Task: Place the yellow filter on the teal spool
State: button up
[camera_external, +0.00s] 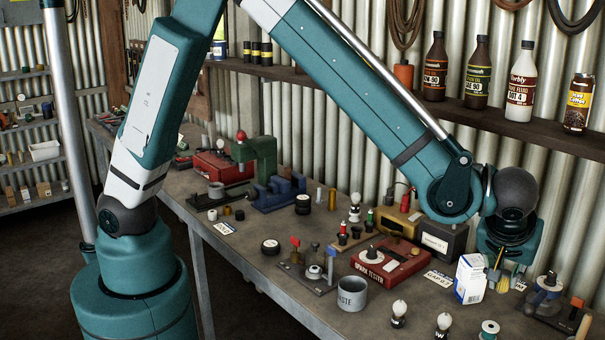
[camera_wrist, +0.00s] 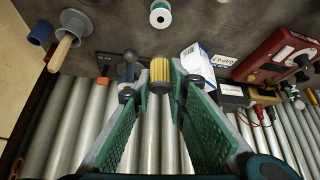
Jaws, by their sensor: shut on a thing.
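The yellow filter (camera_wrist: 160,75), a ribbed cylinder, is between the tips of my gripper (camera_wrist: 160,88) in the wrist view. The green pads are shut on it. In the external view the filter (camera_external: 502,285) shows small below my gripper (camera_external: 499,272), just right of a white carton. The teal spool (camera_wrist: 160,15) stands at the top middle of the wrist view, with white flanges and a hole on top. In the external view the spool (camera_external: 489,329) is at the lower edge, partly cut off. Filter and spool are apart.
The white and blue carton (camera_external: 470,279) stands close beside my gripper. A red tester (camera_external: 391,265), a grey waste cup (camera_external: 351,294) and small bulbs (camera_external: 399,309) lie to the left. A tool stand (camera_external: 547,296) is at right. Bare bench surrounds the spool.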

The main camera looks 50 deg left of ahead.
aim_at(500, 293)
jog(key=shift+f, duration=0.15)
jog(key=shift+f, duration=3)
jog(key=shift+f, duration=1.85)
jog(key=shift+f, duration=0.2)
jog(key=o, duration=0.7)
jog(key=shift+r, duration=0.2)
jog(key=shift+v, duration=6)
